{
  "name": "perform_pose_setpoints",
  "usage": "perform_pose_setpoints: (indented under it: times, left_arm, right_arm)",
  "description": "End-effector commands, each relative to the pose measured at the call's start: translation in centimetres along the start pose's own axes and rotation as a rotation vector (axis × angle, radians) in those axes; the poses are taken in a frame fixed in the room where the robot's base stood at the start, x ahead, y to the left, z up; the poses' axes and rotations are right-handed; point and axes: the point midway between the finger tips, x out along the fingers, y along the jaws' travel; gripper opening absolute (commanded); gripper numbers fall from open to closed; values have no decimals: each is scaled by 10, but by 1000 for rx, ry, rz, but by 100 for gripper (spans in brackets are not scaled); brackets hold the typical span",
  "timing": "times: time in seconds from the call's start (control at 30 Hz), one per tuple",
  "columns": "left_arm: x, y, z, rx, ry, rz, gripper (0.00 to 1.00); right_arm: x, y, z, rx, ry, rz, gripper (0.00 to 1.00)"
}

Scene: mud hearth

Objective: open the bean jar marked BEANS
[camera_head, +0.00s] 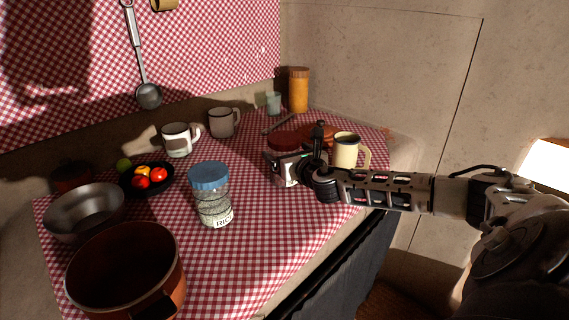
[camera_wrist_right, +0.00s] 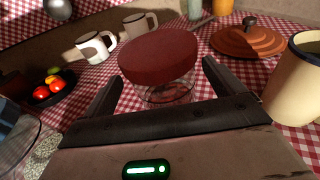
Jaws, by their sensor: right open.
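A glass jar with a dark red lid (camera_head: 284,140) stands on the checked cloth, mostly hidden behind my right gripper in the head view. In the right wrist view the red lid (camera_wrist_right: 158,62) is on the jar, above a clear glass body (camera_wrist_right: 170,93). No BEANS label shows in either view. My right gripper (camera_head: 285,167) is open, with one finger on each side of the jar; whether they touch it I cannot tell. A second jar with a blue lid (camera_head: 210,190) has a label starting "RIC". My left gripper is not in view.
A cream mug (camera_head: 345,150) stands close on the right, beside a brown knobbed lid (camera_wrist_right: 247,40). Two mugs (camera_head: 222,122) (camera_head: 178,140) and a dark fruit plate (camera_head: 130,187) stand farther left. A metal bowl (camera_head: 85,210) and a brown pot (camera_head: 125,275) are at front left.

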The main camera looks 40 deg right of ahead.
Motion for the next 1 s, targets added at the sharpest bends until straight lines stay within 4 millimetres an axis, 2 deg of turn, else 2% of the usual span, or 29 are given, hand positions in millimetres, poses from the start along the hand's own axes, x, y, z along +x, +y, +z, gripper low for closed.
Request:
perform_pose_setpoints:
  times: [0.1, 0.2, 0.5, 0.7, 0.73, 1.0]
  left_arm:
    - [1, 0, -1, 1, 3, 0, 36]
    - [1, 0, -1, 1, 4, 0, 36]
    - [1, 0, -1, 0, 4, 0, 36]
    - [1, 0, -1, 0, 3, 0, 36]
    - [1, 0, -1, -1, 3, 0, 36]
    - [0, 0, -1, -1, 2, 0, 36]
  right_arm:
    - [18, -2, 0, 4, -2, -2, 94]
    - [28, -2, 0, 2, -2, -2, 94]
    - [31, -2, 0, 0, 0, 0, 94]
    - [31, -2, 0, 0, 0, -1, 38]
    - [31, -2, 0, 0, 0, -1, 35]
    - [31, -3, 3, 0, -3, -1, 35]
